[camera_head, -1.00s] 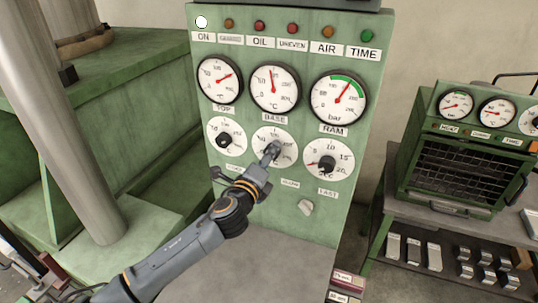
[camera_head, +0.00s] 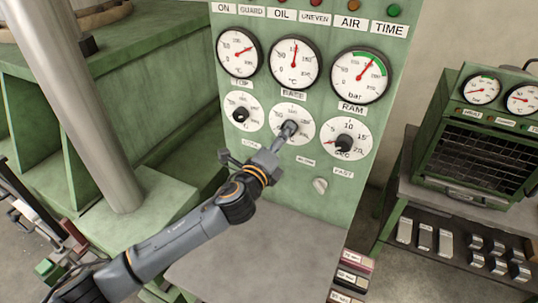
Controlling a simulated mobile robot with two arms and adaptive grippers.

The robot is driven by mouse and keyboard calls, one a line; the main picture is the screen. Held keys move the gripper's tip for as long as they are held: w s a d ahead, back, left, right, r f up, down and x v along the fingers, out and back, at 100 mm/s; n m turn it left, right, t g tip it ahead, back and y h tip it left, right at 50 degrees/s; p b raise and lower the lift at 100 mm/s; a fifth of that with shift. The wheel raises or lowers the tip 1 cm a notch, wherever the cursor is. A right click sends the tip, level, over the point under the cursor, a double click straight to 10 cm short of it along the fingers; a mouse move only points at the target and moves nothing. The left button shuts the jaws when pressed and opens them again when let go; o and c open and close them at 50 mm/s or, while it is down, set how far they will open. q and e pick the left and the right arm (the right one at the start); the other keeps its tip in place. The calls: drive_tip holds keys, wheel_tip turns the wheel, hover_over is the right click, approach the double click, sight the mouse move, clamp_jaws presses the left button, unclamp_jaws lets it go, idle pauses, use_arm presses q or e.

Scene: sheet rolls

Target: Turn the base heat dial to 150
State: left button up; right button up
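The base heat dial (camera_head: 305,134) is a round white dial in the middle of the lower row on the green panel, below the BASE label and gauge (camera_head: 294,64). My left gripper (camera_head: 289,128) reaches up to its centre from the lower left. Its narrow finger ends are close together at the knob and appear shut on it. They hide the knob and its pointer, so I cannot read the setting. The BASE gauge's red needle points nearly straight up. My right gripper is not in view.
A top dial (camera_head: 243,112) stands left of the base dial and another dial (camera_head: 344,139) right of it, both close by. A small pale knob (camera_head: 320,185) sits below. A small green oven (camera_head: 480,140) stands on a bench at the right.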

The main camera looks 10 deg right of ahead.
use_arm(q)
drive_tip(key=v, duration=0.8)
drive_tip(key=shift+s+a, duration=0.25)
